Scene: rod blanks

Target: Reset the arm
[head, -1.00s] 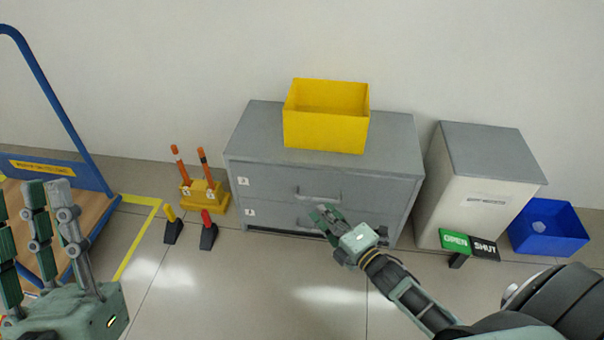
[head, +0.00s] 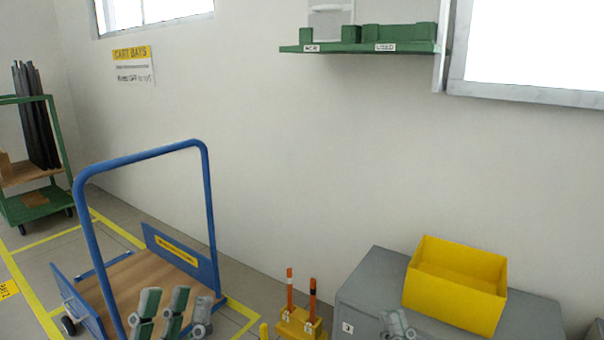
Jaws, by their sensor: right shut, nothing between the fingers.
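My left gripper (head: 175,312) shows at the bottom edge, left of centre, in front of the blue cart. Its grey-green fingers point up and stand apart, with nothing seen between them; its palm is below the frame. My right gripper (head: 397,324) shows at the bottom edge in front of the grey drawer cabinet (head: 372,283). It is shut and empty, and only its finger end is in view. The rest of my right arm is out of frame.
A blue cart (head: 205,190) with a wooden deck stands at left. A yellow open bin (head: 455,310) sits on the cabinet. A green cart (head: 35,212) with dark rods and a green wall shelf (head: 362,48) are farther off.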

